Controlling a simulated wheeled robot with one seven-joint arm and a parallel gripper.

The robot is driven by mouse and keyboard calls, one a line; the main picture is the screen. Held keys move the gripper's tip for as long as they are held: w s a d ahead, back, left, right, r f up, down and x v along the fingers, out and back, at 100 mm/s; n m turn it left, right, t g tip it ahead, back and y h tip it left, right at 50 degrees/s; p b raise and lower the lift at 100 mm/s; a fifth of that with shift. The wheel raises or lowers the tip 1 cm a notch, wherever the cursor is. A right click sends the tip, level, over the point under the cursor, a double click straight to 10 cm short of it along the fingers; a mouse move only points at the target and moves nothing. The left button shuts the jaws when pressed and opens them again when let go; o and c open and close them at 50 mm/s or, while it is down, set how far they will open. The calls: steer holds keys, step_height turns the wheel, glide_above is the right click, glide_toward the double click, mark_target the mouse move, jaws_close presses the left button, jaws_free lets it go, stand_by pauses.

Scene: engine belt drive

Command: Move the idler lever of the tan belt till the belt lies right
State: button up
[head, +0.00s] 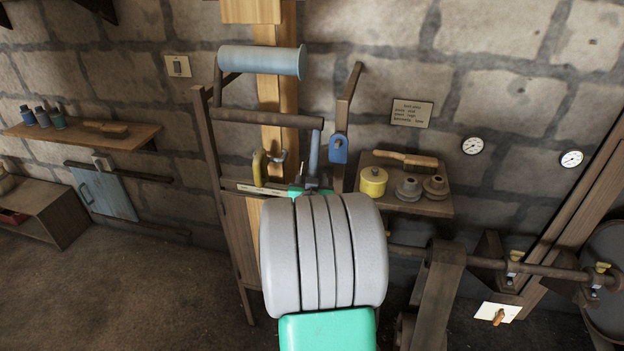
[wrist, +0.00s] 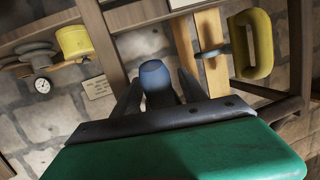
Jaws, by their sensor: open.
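A tan belt (head: 269,92) runs upright behind a pale blue roller (head: 262,62) and a brown cross bar (head: 268,117). Its lower part is hidden by my arm. A blue-grey lever handle (head: 315,152) hangs at the bar's right end. My gripper (head: 314,181) is open at the lower end of that handle. In the wrist view, the blue end of the handle (wrist: 155,78) sits between the spread fingers of my gripper (wrist: 159,92); I cannot tell whether they touch it. The tan belt (wrist: 212,75) shows to their right.
A yellow loop-shaped piece (head: 258,168) hangs left of my gripper; it also shows in the wrist view (wrist: 262,45). A blue bracket (head: 338,150) is close on the right. A shelf (head: 440,208) holds a yellow pot (head: 373,182). A brown belt (head: 437,290) stands lower right.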

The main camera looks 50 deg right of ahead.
steer(key=b+v, duration=0.1)
steer(key=v, duration=0.6)
steer(key=s+a+f+n+g+y, duration=0.1)
steer(key=s+a+f+g+y, duration=0.4)
steer(key=f, duration=0.3)
steer(key=s+a+f+n+g+y, duration=0.1)
steer(key=s+a+f+g+y, duration=0.15)
steer(key=s+a+f, duration=0.4)
steer(key=w+a+r+n+y, duration=0.1)
steer(key=w+a+r+n, duration=0.1)
steer(key=a, duration=0.6)
steer(key=w+a+r+n+t+y, duration=0.1)
steer(key=a+r+n, duration=0.3)
steer(key=a, duration=0.4)
steer(key=w+a+r+n+y, duration=0.2)
steer(key=a+r, duration=0.3)
steer(key=a, duration=0.4)
steer(key=shift+w+n, duration=0.55)
steer(key=shift+n, duration=0.05)
